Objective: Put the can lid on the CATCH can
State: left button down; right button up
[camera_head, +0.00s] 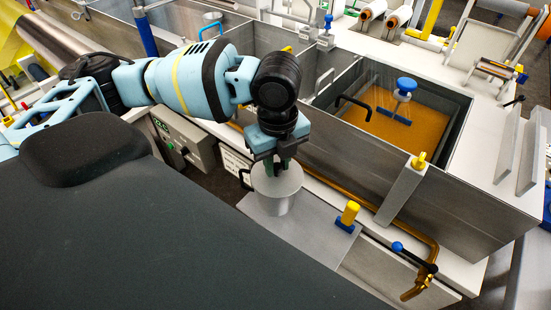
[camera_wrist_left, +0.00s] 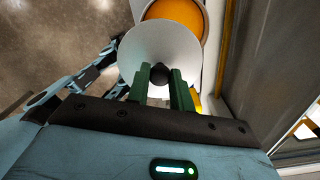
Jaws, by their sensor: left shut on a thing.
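My left gripper (camera_head: 277,168) points down at the front of the bath and is shut on the dark knob (camera_wrist_left: 160,73) of the can lid. The lid is a pale grey disc (camera_head: 278,183); in the wrist view it (camera_wrist_left: 150,42) lies beyond my green fingers. A grey can (camera_head: 268,207) stands below the lid on a metal shelf. In the wrist view the can's orange contents (camera_wrist_left: 183,14) show past the lid's far edge, so the lid covers only part of the mouth. No CATCH label is readable. My right gripper is not in view.
The metal shelf (camera_head: 310,237) is bare to the can's right up to a yellow-and-blue block (camera_head: 348,215). The bath wall (camera_head: 350,165) rises behind; orange resin (camera_head: 385,135) fills the tank.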

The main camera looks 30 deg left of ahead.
pick_arm(q)
jog(key=shift+w+a+f, duration=0.15)
jog(key=shift+w+a, duration=1)
jog(key=shift+w, duration=0.05)
jog(key=shift+w+a+f, duration=0.2)
jog(key=shift+f, duration=0.05)
notch_tip(320, 180, down, 3)
jog(key=shift+f, duration=0.1)
jog(key=c, duration=1.2)
grip_release()
jog(key=shift+c, duration=0.2)
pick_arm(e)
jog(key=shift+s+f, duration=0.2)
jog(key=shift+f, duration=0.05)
pick_arm(q)
jog(key=shift+r, duration=0.2)
notch_tip(320, 180, up, 12)
jog(key=shift+p, duration=0.4)
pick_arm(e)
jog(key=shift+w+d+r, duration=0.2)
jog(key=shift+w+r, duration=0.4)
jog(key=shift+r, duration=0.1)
pick_arm(q)
jog(key=shift+f, duration=0.15)
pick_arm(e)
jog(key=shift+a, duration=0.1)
